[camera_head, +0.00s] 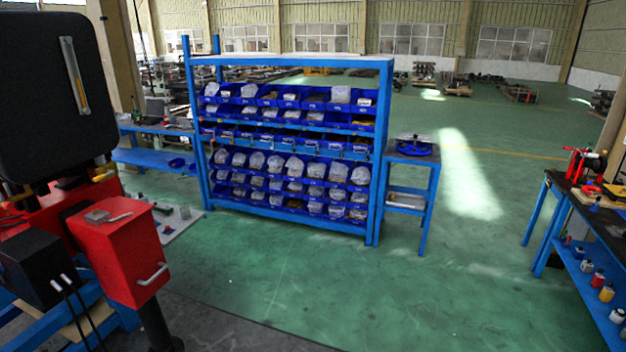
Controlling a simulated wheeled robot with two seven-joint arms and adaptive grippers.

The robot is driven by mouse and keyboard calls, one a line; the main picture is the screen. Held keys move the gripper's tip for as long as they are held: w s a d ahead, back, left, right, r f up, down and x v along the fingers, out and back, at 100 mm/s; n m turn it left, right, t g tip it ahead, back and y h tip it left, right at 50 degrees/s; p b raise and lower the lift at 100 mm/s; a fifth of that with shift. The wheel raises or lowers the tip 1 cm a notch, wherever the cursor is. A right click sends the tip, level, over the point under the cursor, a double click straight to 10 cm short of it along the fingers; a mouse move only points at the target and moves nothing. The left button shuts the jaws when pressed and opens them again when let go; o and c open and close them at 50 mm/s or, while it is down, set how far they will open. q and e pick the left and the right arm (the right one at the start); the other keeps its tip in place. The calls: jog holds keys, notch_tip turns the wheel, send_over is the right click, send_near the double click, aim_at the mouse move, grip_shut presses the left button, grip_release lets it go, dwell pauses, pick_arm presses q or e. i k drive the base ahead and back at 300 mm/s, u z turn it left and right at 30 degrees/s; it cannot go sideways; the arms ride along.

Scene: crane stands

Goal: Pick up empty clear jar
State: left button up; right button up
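I cannot make out an empty clear jar with certainty. A small pale, see-through-looking container (185,212) stands low down beside the left end of the blue shelf rack, too small to identify. Several small bottles, one of them yellow (606,293), stand on the lower shelf of the workbench at the right edge; none is clearly an empty clear jar. Neither of my grippers shows in the head view.
A blue rack (290,139) of bins with bagged parts stands mid-picture, a small blue stand (431,180) at its right. A red box (120,250) and black machine parts fill the left. The workbench (553,209) is at right. Green floor (450,290) between is clear.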

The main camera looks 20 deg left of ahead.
aim_at(185, 211)
jog(key=u, duration=1.65)
jog(key=i, duration=1.7)
jog(key=u, duration=0.9)
jog(key=i, duration=0.85)
jog(key=u, duration=0.05)
